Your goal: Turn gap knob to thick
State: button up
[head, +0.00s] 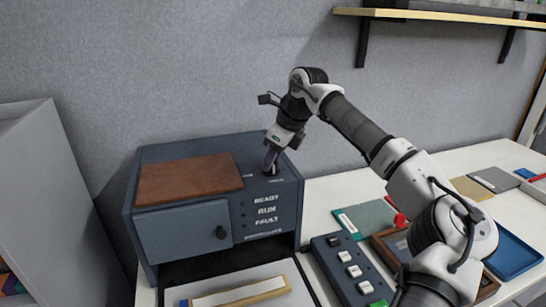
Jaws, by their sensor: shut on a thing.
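The dark blue machine (178,155) stands on the table against the wall. The gap knob (270,173) is a small dark knob on its top right, mostly hidden by my fingers. My gripper (271,163) reaches down from the upper right and is shut on the knob. Small white marks lie beside the knob, too small to read, so I cannot tell which setting it points to.
A brown pad (188,180) lies on the machine's top. A button box (352,270) and a blue tray (513,255) lie right. A wooden shelf (450,15) hangs above.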

jog(key=o, duration=1)
jog(key=shift+c, duration=0.2)
jog(key=shift+r, duration=0.1)
jog(key=b+v, duration=0.2)
jog(key=v, duration=1.1)
jog(key=shift+r+b, duration=0.3)
jog(key=shift+r, duration=0.1)
jog(key=shift+s+d, duration=0.1)
